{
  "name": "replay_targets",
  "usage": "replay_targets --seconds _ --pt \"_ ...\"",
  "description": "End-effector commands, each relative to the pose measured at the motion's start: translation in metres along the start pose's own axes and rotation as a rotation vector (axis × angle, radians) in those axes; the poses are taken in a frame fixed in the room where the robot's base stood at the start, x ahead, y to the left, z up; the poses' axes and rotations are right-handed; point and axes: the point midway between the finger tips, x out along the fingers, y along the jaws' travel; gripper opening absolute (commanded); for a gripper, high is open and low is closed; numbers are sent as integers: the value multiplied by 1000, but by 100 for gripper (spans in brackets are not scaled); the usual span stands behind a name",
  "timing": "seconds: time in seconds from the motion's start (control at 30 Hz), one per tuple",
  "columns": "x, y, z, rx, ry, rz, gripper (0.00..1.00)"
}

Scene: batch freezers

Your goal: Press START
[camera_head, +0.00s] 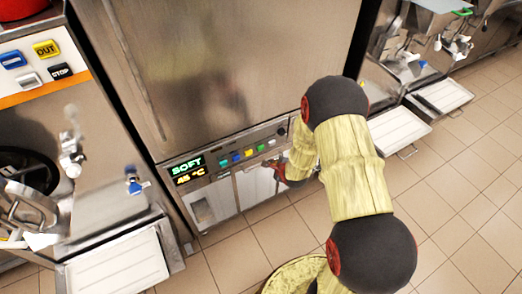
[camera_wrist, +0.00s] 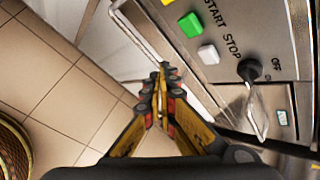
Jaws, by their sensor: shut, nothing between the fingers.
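The green START button (camera_wrist: 190,24) sits beside its printed label on a metal control panel in the wrist view. In the head view it is the right-hand green button (camera_head: 260,147) in the panel's row. A white STOP button (camera_wrist: 208,54) is beside it. My gripper (camera_wrist: 163,70) is shut and empty, its tips below and left of the START button in the wrist picture, apart from it. In the head view my gripper (camera_head: 272,166) is just below the button row, partly hidden by my arm.
A black knob (camera_wrist: 249,70) is right of STOP. A display (camera_head: 188,170) reading SOFT and 45 °C is at the panel's left. A bent metal handle (camera_wrist: 140,35) runs near my fingers. Another machine with OUT (camera_head: 46,48) and STOP buttons stands at left. Tiled floor is free at lower right.

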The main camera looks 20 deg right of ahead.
Motion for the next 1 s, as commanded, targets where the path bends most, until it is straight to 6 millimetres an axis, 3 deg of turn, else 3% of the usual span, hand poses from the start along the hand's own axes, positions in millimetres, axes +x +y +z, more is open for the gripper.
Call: replay_targets --seconds 0.4,1.0 --pt "34 -24 24 -1 0 0 0" --pt "39 -28 28 0 0 0 0"
